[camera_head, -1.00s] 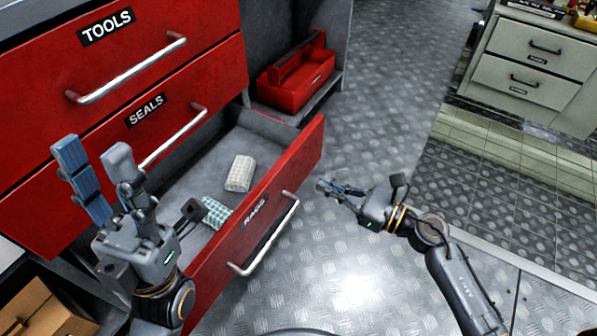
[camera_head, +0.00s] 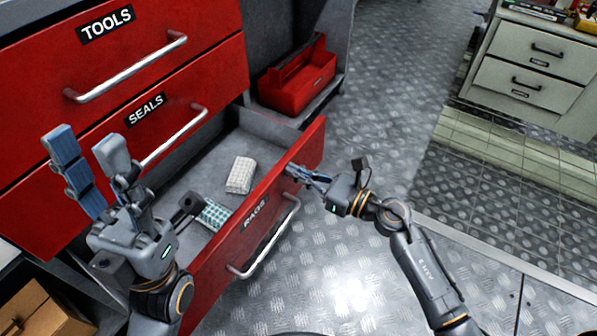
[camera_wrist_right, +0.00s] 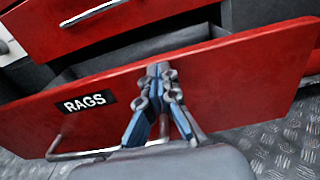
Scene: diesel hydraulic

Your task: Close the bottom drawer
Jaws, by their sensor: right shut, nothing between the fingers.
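The bottom drawer, labelled RAGS (camera_head: 297,163), is pulled out from the red cabinet, with folded cloths (camera_head: 240,175) inside it. Its red front with a silver handle (camera_head: 265,238) also fills the right wrist view (camera_wrist_right: 225,85). My right gripper (camera_head: 292,172) is shut and empty, its fingertips at the outer face of the drawer front, right of the label; in the right wrist view the fingers (camera_wrist_right: 158,72) look touching or nearly touching it. My left gripper (camera_head: 88,150) is raised over the drawer's left part, fingers apart, open and empty.
The SEALS drawer (camera_head: 120,140) and TOOLS drawer (camera_head: 205,55) above are shut. A red tool tray (camera_head: 300,85) sits on a low shelf behind. A cardboard box (camera_head: 40,310) lies at bottom left. The metal floor (camera_head: 385,110) to the right is clear.

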